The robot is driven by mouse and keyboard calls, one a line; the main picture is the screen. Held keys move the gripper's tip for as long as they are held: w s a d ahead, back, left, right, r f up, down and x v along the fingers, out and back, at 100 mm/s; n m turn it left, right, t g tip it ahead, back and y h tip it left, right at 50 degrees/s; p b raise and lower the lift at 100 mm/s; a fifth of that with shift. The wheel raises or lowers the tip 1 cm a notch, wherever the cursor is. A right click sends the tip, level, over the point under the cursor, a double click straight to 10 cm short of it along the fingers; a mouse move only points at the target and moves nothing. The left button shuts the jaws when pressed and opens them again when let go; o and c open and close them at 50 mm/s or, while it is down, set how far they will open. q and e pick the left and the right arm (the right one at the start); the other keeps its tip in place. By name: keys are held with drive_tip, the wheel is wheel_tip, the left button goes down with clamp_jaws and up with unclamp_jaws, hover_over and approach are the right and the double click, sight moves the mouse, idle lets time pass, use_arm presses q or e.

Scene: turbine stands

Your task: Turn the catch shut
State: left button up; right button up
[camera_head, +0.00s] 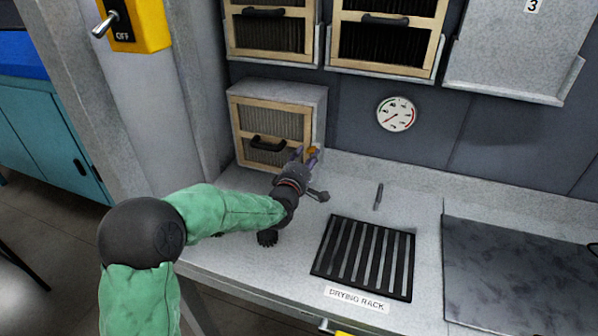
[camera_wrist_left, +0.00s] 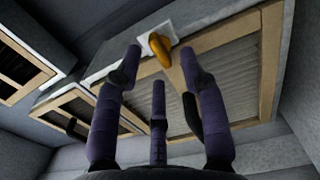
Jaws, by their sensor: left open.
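The catch is a small orange lever (camera_wrist_left: 160,50) on a pale plate at the edge of a wood-framed filter (camera_wrist_left: 230,70). In the wrist view it stands slightly tilted between the fingers of my left gripper (camera_wrist_left: 161,62), which is open. In the head view my left gripper (camera_head: 307,154) is at the right side of the lower filter unit (camera_head: 318,107), and a bit of the orange catch (camera_head: 312,149) shows there, mostly hidden by the fingers. I cannot tell whether any finger touches the catch. My right gripper is not in view.
The lower unit stands on a grey bench (camera_head: 350,185). A black drying rack (camera_head: 363,257), a small upright peg (camera_head: 378,196) and a dark slab (camera_head: 520,265) lie to the right. A gauge (camera_head: 396,114) is on the wall; more filters (camera_head: 385,43) hang above. A yellow switch box (camera_head: 150,25) is upper left.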

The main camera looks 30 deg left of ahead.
use_arm(q)
drive_tip(key=v, duration=1)
drive_tip(key=shift+s+d, duration=0.15)
